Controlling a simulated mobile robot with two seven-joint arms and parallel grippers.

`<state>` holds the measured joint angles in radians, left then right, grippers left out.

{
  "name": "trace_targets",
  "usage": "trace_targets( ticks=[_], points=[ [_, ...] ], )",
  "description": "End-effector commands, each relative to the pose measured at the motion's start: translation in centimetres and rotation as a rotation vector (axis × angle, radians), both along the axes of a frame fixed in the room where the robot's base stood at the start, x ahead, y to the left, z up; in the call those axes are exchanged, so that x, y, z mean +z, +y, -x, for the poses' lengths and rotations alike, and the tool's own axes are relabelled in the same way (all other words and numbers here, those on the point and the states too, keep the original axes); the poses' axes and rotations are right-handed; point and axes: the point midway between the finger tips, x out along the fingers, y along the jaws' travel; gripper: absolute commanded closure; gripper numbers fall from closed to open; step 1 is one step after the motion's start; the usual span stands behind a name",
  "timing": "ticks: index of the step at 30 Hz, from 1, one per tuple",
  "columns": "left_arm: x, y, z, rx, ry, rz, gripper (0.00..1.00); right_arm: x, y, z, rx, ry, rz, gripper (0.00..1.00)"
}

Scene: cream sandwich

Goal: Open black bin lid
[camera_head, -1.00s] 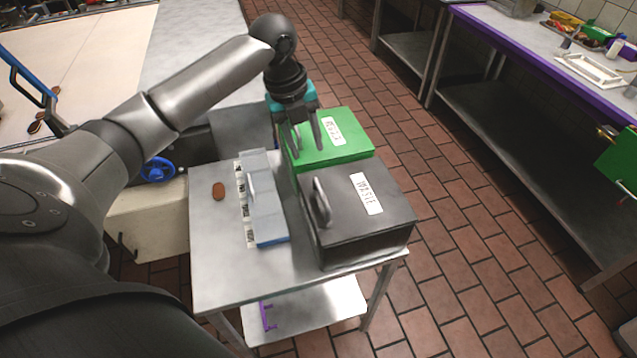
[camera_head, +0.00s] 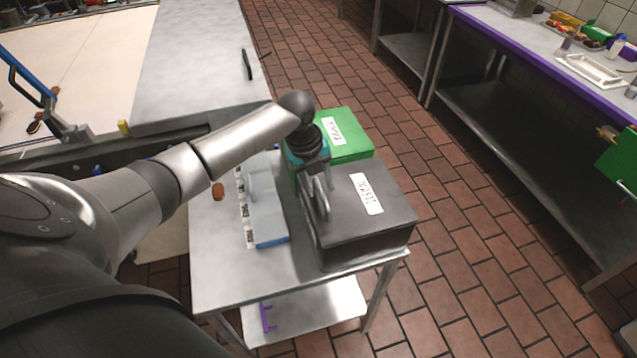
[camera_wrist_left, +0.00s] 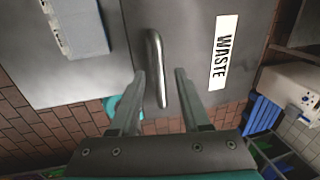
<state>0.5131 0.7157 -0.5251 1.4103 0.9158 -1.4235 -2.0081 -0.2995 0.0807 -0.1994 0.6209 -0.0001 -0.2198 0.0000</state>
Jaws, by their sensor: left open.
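The black bin (camera_head: 365,215) stands on the metal table, its lid closed, with a white "WASTE" label and a metal handle along the lid's left side. My left gripper (camera_head: 319,200) is over that side of the bin, at the handle, and covers part of it. In the left wrist view the handle (camera_wrist_left: 156,68) lies between the two spread fingers of the left gripper (camera_wrist_left: 160,85). The fingers are open and are not closed on the handle. I cannot tell how far above the lid the fingertips are. My right gripper is not in view.
A green bin (camera_head: 348,138) with a white label stands behind the black bin. A grey-blue box (camera_head: 266,215) with a handle and a brown oval piece (camera_head: 218,191) lie to the left on the metal table (camera_head: 222,270). Tiled floor lies to the right.

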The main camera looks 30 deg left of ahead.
Motion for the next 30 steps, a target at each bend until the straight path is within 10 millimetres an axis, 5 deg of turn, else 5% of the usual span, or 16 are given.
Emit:
trace_targets(
  ticks=[2, 15, 30],
  points=[
    [0.00, 0.00, 0.01, 0.000, 0.000, 0.000, 0.53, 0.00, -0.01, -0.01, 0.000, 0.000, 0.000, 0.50],
    [0.04, 0.02, 0.02, 0.001, 0.001, 0.001, 1.00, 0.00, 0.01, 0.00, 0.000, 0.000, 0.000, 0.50],
    [0.05, 0.05, 0.03, 0.001, 0.001, 0.000, 1.00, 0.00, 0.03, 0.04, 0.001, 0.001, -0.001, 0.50]
  ],
)
